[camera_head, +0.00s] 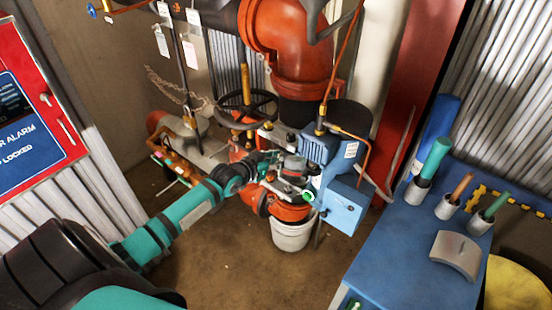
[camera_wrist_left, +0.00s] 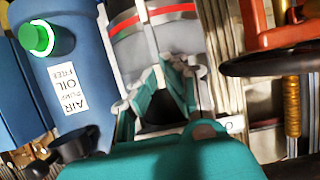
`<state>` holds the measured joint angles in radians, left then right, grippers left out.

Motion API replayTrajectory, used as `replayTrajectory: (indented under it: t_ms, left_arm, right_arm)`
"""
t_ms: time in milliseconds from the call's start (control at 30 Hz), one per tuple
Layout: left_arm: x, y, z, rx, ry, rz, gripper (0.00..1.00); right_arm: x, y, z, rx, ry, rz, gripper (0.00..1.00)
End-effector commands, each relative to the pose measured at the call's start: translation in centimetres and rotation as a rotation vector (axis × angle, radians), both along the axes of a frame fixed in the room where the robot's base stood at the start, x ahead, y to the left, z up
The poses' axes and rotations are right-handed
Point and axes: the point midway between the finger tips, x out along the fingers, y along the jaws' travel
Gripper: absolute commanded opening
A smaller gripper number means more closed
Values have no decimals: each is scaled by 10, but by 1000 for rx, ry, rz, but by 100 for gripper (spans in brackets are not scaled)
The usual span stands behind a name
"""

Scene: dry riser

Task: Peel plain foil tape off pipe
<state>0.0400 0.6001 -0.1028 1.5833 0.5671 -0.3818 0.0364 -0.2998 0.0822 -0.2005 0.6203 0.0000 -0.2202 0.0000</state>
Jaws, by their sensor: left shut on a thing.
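My left gripper (camera_head: 279,172) reaches in from the left to the pipework beside the blue pump. In the left wrist view its teal fingers (camera_wrist_left: 168,68) come together against a silver-grey wrapped pipe section (camera_wrist_left: 135,45) with a red band around it. They appear shut on the edge of the plain foil tape there, but the fingers hide the gripped part. The wrapped section also shows small in the head view (camera_head: 294,166). I cannot clearly separate the tape from the pipe surface. My right gripper is not in view.
A blue box (camera_head: 344,207) with a green button is close beside the gripper. A handwheel (camera_head: 248,105) stands behind, and a white bucket (camera_head: 292,236) below. A blue bench (camera_head: 410,245) with upright tools and a curved grey piece (camera_head: 457,253) is at right. The front floor is clear.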

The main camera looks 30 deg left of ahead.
Motion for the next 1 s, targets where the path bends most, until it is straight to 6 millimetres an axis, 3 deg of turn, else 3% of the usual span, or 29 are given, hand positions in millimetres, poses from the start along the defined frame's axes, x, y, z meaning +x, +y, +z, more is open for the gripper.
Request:
replayTrajectory:
  t_ms: [433,1000]
  left_arm:
    - [-15,1,-2,1,8,0,0]
    - [-60,5,1,0,6,0,0]
  right_arm:
    - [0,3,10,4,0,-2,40]
    - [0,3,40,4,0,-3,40]
